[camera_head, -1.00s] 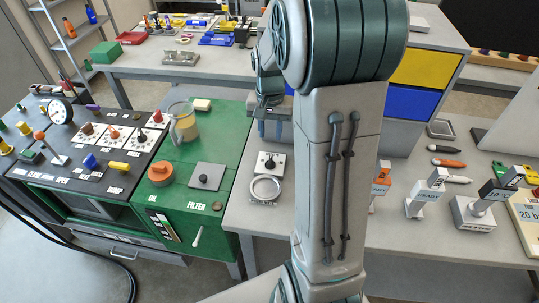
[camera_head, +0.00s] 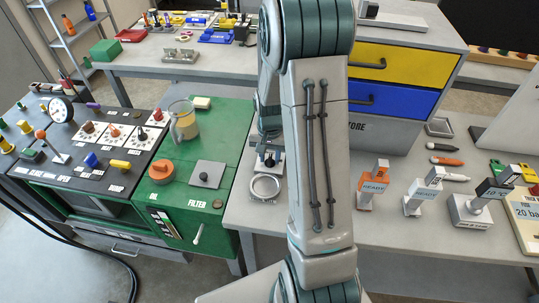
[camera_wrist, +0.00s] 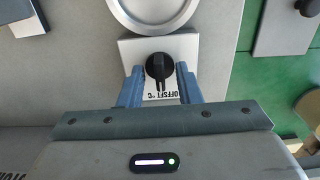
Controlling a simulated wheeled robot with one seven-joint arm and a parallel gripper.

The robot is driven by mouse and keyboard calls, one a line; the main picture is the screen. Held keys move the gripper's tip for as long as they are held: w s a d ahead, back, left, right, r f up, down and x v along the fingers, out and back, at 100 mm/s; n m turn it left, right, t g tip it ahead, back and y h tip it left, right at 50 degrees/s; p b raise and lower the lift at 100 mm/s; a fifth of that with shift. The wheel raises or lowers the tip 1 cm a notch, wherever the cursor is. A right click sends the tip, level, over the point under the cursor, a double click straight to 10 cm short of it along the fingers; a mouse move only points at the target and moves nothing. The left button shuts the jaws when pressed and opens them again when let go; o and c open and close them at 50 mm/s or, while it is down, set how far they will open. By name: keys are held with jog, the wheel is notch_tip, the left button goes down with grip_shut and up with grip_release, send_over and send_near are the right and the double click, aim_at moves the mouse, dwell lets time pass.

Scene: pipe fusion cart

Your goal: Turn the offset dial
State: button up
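The offset dial (camera_wrist: 159,66) is a round black knob on a light square plate (camera_wrist: 185,44), with an "OFFSET °C" label beside it. Its pointer bar points toward my gripper in the wrist view. My gripper (camera_wrist: 160,80) is open, with one blue finger on each side of the knob's near part. A narrow gap seems to show between knob and fingers; contact is not clear. In the head view, my gripper (camera_head: 268,148) is low over the dial plate (camera_head: 259,163), and my arm partly hides the dial.
A metal ring dish (camera_head: 265,187) lies just in front of the dial plate. A green filter panel (camera_head: 225,150) with a black knob (camera_head: 204,177) is to the left. Several upright stamps, including an orange one (camera_head: 373,187), stand to the right. Drawers (camera_head: 400,70) are behind my arm.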

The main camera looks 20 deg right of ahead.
grip_shut()
jog(key=shift+m, duration=0.3)
jog(key=m+b, duration=0.1)
jog(key=m, duration=0.3)
jog(key=shift+m+b, duration=0.3)
jog(key=shift+b, duration=0.05)
jog(key=m, duration=0.3)
jog(key=shift+r, duration=0.1)
jog(key=shift+m+p, duration=0.6)
jog(key=shift+m, duration=1.1)
jog(key=shift+w, duration=0.1)
grip_release()
